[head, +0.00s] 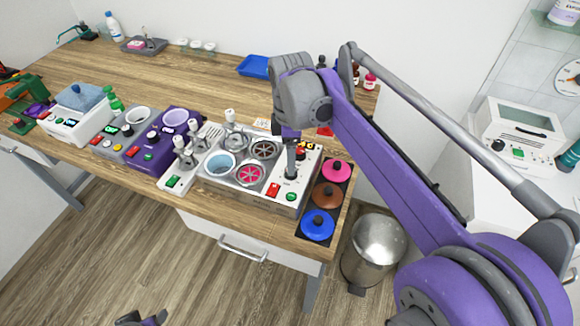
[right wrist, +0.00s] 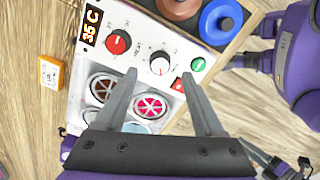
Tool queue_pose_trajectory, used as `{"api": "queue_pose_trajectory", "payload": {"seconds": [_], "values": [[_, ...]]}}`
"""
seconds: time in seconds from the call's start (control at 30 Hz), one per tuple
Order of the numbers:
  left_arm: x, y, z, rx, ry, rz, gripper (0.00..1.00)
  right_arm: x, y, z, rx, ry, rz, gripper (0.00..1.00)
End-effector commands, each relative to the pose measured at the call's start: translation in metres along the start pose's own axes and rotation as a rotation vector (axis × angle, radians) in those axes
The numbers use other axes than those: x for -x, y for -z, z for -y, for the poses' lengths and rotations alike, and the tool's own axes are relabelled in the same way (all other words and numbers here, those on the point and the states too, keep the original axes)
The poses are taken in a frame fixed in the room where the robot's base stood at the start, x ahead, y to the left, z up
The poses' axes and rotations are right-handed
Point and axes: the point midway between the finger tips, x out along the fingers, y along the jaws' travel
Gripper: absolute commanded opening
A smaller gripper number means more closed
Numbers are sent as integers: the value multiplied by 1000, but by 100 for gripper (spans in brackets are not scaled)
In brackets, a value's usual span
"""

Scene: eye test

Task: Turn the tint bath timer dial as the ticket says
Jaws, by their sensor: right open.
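The tint bath unit (head: 247,187) stands near the table's front right, with several round wells. My left gripper (head: 142,319) barely shows at the bottom edge.
Pink (head: 336,172), brown (head: 327,196) and blue (head: 318,225) lids lie right of the unit. A purple unit (head: 160,143) stands left.

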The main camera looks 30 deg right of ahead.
Motion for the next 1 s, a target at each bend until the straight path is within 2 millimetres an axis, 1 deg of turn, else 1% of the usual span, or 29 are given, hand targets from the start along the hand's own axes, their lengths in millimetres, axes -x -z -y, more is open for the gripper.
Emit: {"api": "queue_pose_trajectory", "payload": {"seconds": [0.03,0.1,0.23,0.4,0.63,0.67,0.7,0.87,1.0], "values": [[-1,-1,0,0,0,1,50,-10,0,0,0,0,0,70],[-2,-2,0,0,0,1,50,-21,0,0,0,0,0,70],[-3,-2,0,0,0,2,50,-36,0,0,-1,0,0,70],[-3,-3,0,0,0,2,50,-44,0,0,-1,-1,0,70],[-3,-3,0,0,0,2,50,-44,0,0,-1,-1,0,70],[-3,-3,0,0,0,2,50,-44,0,0,-1,-1,0,66],[-3,-3,0,0,0,2,50,-44,0,0,-1,-1,0,59],[-3,-3,0,0,0,2,50,-44,0,0,-1,-1,0,30],[-3,-3,0,0,0,2,50,-44,0,0,-1,-1,0,5]]}}
